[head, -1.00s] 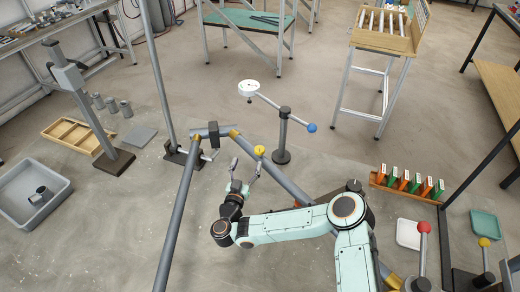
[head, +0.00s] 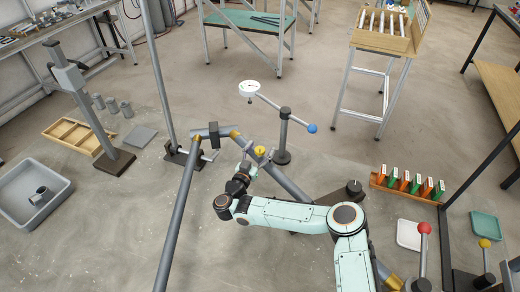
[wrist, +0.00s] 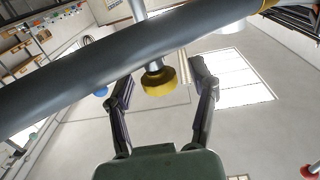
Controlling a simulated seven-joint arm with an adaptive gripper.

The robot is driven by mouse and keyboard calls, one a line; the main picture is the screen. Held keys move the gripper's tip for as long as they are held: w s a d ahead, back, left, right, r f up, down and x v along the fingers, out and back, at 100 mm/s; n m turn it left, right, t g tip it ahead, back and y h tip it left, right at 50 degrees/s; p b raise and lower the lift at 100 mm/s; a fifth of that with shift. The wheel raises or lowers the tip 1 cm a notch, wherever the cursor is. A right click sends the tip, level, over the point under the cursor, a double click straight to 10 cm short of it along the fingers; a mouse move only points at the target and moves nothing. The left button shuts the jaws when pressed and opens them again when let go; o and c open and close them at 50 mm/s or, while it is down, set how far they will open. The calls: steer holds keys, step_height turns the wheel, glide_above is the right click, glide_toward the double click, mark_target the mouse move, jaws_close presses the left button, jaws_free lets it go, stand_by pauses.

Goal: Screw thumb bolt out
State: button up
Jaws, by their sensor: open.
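The thumb bolt has a yellow round knob (head: 260,150) and sits at the grey frame tube (head: 287,185), right of the frame's top corner. In the wrist view, the yellow knob (wrist: 159,82) hangs on a short metal shank below the dark grey tube (wrist: 90,75). My gripper (head: 250,166) is close to the knob in the head view. In the wrist view, my gripper (wrist: 162,84) is open, with one finger on each side of the knob. A gap shows between the knob and each finger. How deep the knob sits between the fingers is hard to tell.
A clamp (head: 190,156) stands at the frame's left corner. A grey bin (head: 32,195) is at the left, and a rack of orange and green blocks (head: 405,183) at the right.

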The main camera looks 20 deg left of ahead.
jaws_close()
steer(key=shift+n+y, duration=0.4)
steer(key=shift+y, duration=0.2)
steer(key=n+y, duration=0.2)
steer(key=y, duration=0.1)
steer(key=n+g+y, duration=0.1)
steer(key=n+y, duration=0.1)
steer(key=y, duration=0.1)
steer(key=shift+r, duration=0.15)
steer(key=n+g+y, duration=0.2)
steer(key=y, duration=0.1)
steer(key=shift+a, duration=0.1)
steer(key=shift+n+g+y, duration=0.8)
steer(key=shift+n+y, duration=0.2)
steer(key=shift+y, duration=0.2)
steer(key=shift+g+y, duration=0.3)
steer(key=shift+y, duration=0.1)
jaws_free()
